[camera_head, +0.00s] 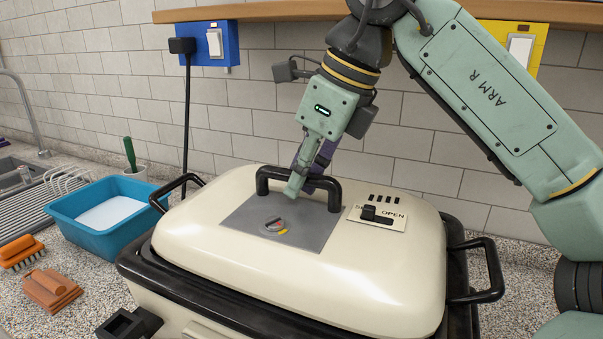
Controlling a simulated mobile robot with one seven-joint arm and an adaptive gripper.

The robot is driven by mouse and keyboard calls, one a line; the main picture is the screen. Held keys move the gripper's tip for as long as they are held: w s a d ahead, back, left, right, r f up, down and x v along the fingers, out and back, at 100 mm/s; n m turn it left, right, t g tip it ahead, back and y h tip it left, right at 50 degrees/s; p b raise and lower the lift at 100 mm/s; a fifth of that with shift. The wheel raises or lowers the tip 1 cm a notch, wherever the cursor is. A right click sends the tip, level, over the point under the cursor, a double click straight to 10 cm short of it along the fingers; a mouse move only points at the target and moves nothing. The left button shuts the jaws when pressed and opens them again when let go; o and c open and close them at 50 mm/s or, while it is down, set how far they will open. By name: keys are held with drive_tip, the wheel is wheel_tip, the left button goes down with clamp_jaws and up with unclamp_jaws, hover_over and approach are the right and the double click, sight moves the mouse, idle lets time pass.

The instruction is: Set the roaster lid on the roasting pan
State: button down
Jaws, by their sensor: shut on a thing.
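The cream roaster lid (370,270) has a grey top plate, a black arched handle (334,192) and a small slider marked OPEN. My gripper (302,183) comes down from above and is shut on the middle of this handle. The lid is over the roasting pan, whose black rim (135,262) shows around the front, left and right. The pan has black side handles and a cream lower body. The lid looks close to level. I cannot tell whether its edge rests on the rim or hangs slightly above; the back edge is hidden.
A blue basin (77,226) stands left of the pan, with an orange brush (18,250) and brown wooden blocks (50,289) in front. The sink is at far left. A tiled wall and wooden shelf (270,12) are behind. Speckled counter is free at right.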

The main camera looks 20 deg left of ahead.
drive_tip(key=shift+f, duration=0.4)
drive_tip(key=c, duration=1.5)
unclamp_jaws()
drive_tip(key=o, duration=0.4)
drive_tip(key=shift+r+p, duration=0.6)
drive_tip(key=shift+r, duration=2.95)
drive_tip(key=shift+s+f, duration=0.1)
